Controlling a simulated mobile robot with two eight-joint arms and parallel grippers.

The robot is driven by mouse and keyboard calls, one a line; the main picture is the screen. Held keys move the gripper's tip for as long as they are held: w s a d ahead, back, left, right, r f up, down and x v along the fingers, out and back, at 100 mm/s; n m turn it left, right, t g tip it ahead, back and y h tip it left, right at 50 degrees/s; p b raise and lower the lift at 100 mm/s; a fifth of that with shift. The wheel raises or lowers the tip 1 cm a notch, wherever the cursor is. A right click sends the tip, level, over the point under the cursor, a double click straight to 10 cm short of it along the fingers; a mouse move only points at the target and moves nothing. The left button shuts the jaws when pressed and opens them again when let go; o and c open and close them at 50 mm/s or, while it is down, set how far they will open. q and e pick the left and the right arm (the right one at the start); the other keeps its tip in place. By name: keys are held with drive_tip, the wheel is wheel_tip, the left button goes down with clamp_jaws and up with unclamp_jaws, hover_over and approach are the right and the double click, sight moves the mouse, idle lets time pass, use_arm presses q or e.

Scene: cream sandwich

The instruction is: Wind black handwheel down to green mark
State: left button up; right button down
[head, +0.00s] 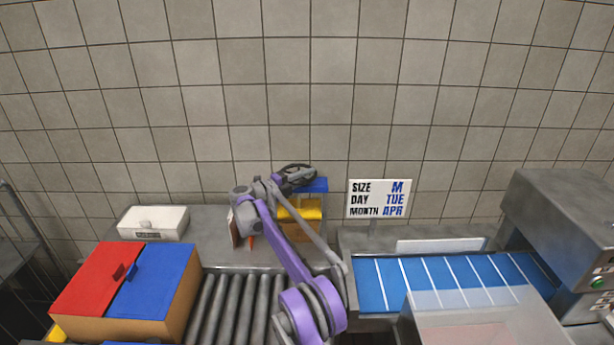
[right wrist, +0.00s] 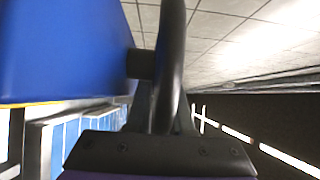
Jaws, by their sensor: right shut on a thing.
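The black handwheel (head: 298,168) sits at the top of a blue and yellow machine against the tiled wall. My right gripper (head: 277,184) is at the wheel's left side in the head view. In the right wrist view, the wheel's black rim (right wrist: 172,60) runs down between the fingers of my right gripper (right wrist: 165,105), which is shut on it. A short dark stub joins the rim to the blue housing (right wrist: 60,50). I cannot make out a green mark in either view. My left gripper is not in view.
A box with red (head: 97,278) and blue (head: 152,282) lids stands at the front left, beside a roller conveyor (head: 215,305). A white case (head: 152,222) is behind it. A sign (head: 379,199) and a blue belt (head: 378,283) are to the right. The wall above is clear.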

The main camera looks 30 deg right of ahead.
drive_tip(key=c, duration=1.1)
unclamp_jaws()
drive_tip(key=a, duration=0.7)
drive_tip(key=a+b, duration=0.1)
drive_tip(key=a, duration=0.2)
drive_tip(key=shift+s+a, duration=0.3)
drive_tip(key=shift+a, duration=0.1)
